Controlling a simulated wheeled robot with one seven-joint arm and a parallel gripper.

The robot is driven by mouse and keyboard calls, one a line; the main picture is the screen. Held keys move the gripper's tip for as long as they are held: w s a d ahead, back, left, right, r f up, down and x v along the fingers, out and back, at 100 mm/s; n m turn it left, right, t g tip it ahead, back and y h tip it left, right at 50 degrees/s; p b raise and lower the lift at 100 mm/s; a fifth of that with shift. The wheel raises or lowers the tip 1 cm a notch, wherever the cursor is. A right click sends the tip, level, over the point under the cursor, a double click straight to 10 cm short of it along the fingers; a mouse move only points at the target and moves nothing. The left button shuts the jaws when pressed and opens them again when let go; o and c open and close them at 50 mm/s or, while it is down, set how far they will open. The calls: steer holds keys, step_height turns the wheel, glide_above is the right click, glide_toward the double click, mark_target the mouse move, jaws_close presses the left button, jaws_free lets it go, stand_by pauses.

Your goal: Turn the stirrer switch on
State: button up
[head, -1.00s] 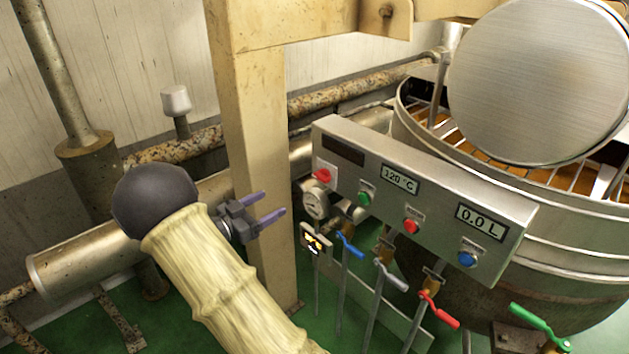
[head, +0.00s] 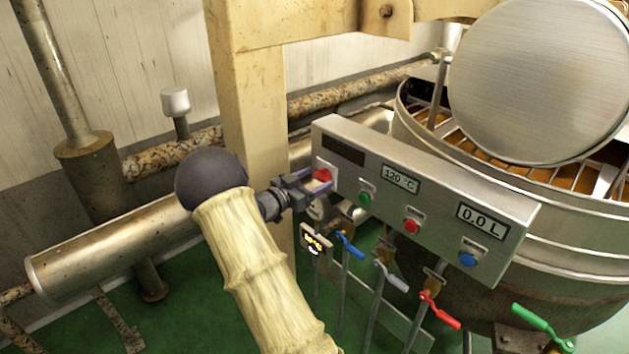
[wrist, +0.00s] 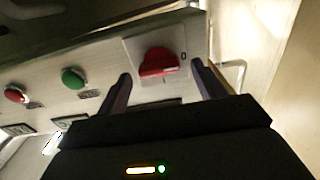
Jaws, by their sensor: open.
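The control panel (head: 440,197) is a metal box in front of the kettle. A red rotary switch (head: 322,174) on a pale plate sits at its left end. In the wrist view this switch (wrist: 158,63) shows up close, with a "0" mark beside its plate. I cannot read a stirrer label. My gripper (head: 318,181) is open at the switch, its fingers pointing at the panel. In the wrist view my gripper (wrist: 161,73) has one finger on each side of the switch, with visible gaps. I cannot tell whether the fingertips reach past the knob's face.
The panel also carries a green button (head: 364,198), a red button (head: 411,226) and a blue button (head: 467,259). Displays read 120 °C and 0.0 L. Coloured valve levers, such as the blue one (head: 350,246), hang below. A beige post (head: 258,110) stands close behind my gripper.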

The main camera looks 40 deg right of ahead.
steer(key=shift+d, duration=0.3)
steer(key=c, duration=1)
